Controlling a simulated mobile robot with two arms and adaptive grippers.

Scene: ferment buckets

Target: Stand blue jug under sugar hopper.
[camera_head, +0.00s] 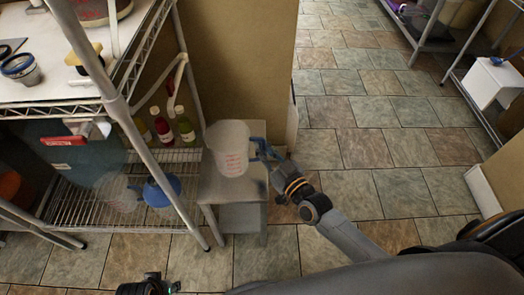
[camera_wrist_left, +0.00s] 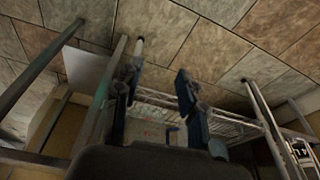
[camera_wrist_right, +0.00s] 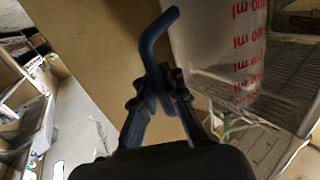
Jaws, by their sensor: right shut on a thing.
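A clear jug with red measure marks (camera_head: 228,150) and a blue handle is upright just above or on a grey step stool (camera_head: 217,188); I cannot tell if it touches. My right gripper (camera_head: 262,150) is shut on its handle. In the right wrist view the gripper (camera_wrist_right: 160,90) closes around the blue handle (camera_wrist_right: 154,40), with the jug wall (camera_wrist_right: 215,40) beside it. My left gripper (camera_wrist_left: 158,85) is open and empty; its arm shows at the bottom of the head view. No thing is clearly recognisable as the sugar hopper; a teal box with a red-and-white fitting (camera_head: 62,145) is on the rack.
A wire rack (camera_head: 130,205) stands at left. Its lower shelf holds another clear jug (camera_head: 118,192), a round blue object (camera_head: 161,191) and several bottles (camera_head: 185,127). The tiled floor (camera_head: 350,110) at right is clear.

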